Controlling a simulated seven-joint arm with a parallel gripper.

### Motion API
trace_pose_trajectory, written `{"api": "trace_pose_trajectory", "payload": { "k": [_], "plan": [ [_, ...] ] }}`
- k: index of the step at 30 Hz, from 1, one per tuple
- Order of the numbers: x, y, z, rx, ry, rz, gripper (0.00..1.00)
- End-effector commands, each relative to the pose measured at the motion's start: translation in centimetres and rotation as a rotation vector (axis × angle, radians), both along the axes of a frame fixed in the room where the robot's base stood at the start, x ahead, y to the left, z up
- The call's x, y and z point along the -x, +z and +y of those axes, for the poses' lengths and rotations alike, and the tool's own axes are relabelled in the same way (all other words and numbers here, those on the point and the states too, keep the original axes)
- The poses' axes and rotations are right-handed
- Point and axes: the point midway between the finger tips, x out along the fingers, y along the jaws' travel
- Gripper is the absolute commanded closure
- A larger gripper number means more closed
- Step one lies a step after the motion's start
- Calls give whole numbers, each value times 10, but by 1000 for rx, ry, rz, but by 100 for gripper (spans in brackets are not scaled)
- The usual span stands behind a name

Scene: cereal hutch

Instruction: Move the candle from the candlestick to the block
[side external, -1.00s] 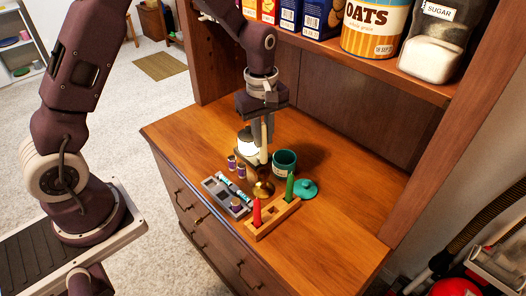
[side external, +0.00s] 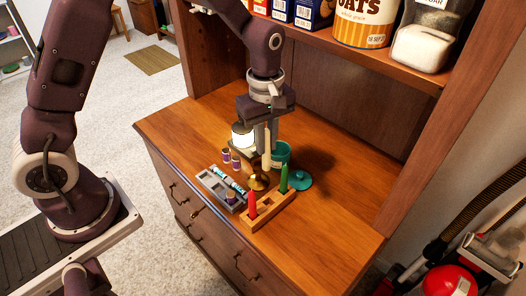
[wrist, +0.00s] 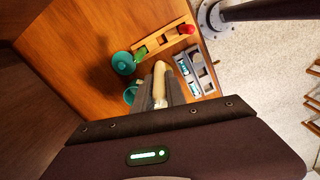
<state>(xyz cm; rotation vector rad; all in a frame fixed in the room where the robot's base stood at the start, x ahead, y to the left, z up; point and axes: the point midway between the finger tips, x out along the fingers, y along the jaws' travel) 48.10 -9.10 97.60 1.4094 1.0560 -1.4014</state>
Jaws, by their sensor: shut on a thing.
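My gripper (side external: 266,138) is shut on a cream candle (side external: 267,152), which hangs roughly upright between the fingers. In the wrist view the candle (wrist: 160,80) sticks out past the fingertips. The brass candlestick (side external: 258,183) stands on the wooden top, below and slightly left of the candle in the side view; the gap between them is hard to judge.
A grey tray (side external: 212,186) with small cylinders lies left of the block. A teal mug (side external: 283,152) stands close behind the candle, and a teal lid (side external: 299,181) lies right of the block. Hutch shelves rise behind.

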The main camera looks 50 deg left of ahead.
Motion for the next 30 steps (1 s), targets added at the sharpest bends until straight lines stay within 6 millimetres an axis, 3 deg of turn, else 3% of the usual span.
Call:
{"api": "trace_pose_trajectory", "payload": {
  "k": [3, 6, 19, 30],
  "plan": [
    [17, -14, -25, -4, -5, 7, 100],
    [22, -22, -33, -5, -1, 8, 100],
    [22, -74, -33, -4, -1, 8, 100],
    [22, -83, -33, -5, 0, 6, 100]
  ]
}}
